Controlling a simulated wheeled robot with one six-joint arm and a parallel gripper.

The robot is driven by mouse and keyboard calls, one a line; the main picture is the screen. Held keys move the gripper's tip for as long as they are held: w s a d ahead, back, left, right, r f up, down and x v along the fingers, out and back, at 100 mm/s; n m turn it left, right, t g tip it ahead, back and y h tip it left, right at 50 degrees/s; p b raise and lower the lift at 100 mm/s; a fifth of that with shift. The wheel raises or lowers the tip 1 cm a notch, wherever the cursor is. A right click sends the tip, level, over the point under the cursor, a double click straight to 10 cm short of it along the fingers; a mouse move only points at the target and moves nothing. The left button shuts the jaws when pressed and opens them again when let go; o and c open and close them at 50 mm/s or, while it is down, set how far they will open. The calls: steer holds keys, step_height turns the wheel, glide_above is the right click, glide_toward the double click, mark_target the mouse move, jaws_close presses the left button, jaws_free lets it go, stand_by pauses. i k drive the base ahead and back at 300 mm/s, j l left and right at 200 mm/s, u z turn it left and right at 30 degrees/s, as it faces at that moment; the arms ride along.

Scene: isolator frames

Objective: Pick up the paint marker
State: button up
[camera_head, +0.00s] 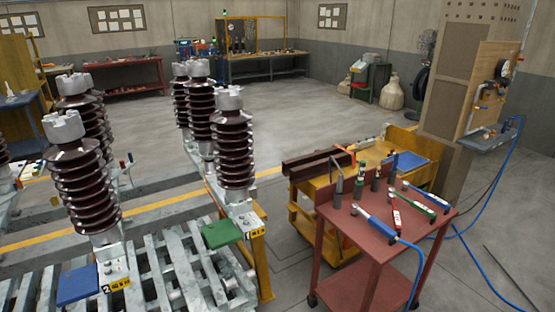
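A red cart (372,239) stands at the front right with several hand tools on its top. A slim red and white tool (397,218) lies near its middle. A blue and silver tool (374,221) with a blue hose lies at the front. Grey upright pieces (338,187) stand at the back left. The tools are too small to tell which, if any, is the paint marker. My gripper is not in view.
A yellow cart (346,186) with dark bars (318,163) stands behind the red cart. Brown ribbed insulators (233,155) rise from metal frames on the left. A blue hose (478,267) trails over the floor at right. Open floor (250,110) lies behind.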

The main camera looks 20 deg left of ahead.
mark_target(377, 175)
steer(key=u, duration=3.2)
steer(key=z, duration=2.85)
steer(key=i+z, duration=0.75)
steer(key=i, duration=0.15)
steer(key=i+j+z, duration=0.2)
steer(key=i+z, duration=0.15)
steer(key=i, duration=0.05)
